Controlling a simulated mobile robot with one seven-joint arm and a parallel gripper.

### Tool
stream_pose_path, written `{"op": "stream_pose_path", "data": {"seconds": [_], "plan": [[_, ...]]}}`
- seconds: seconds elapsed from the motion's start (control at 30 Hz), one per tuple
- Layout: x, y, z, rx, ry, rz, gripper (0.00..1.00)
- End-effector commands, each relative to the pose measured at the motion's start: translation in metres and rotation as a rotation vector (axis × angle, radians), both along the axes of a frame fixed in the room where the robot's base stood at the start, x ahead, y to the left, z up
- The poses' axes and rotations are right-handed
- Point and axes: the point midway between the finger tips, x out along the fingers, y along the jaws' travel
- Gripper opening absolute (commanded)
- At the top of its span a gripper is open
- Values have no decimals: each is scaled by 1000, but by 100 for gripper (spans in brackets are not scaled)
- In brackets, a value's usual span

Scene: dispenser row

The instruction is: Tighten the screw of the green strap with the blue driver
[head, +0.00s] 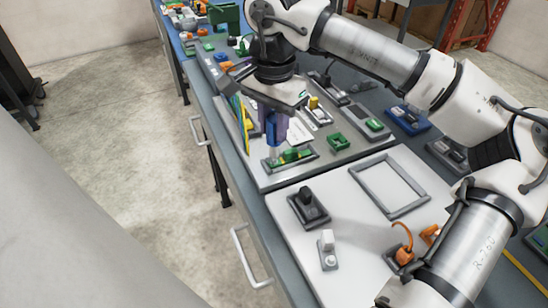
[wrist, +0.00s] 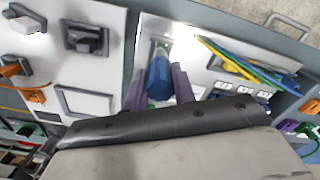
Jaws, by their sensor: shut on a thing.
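My gripper (head: 276,128) is shut on the blue driver (head: 271,134), which it holds roughly upright with the tip down. In the wrist view the blue driver (wrist: 158,86) sits between the two purple fingers of my gripper (wrist: 158,92). The green strap (head: 291,156) lies in a small dark-rimmed holder on the grey board, just below the driver. In the wrist view a bit of green shows beyond the driver. The screw itself is hidden or too small to make out, and I cannot tell whether the driver tip touches it.
A green block (head: 338,141) stands right of the strap. Yellow and blue strips (head: 243,112) lie at the board's left edge. Nearer me, a white panel holds a black switch (head: 307,205), a white switch (head: 327,242), an empty grey frame (head: 361,186) and an orange-cabled plug (head: 404,254).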

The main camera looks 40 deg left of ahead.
Motion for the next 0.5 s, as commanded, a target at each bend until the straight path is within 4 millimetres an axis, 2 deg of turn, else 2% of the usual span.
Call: {"op": "stream_pose_path", "data": {"seconds": [0.5], "plan": [[0,-1,0,3,0,680,0]]}}
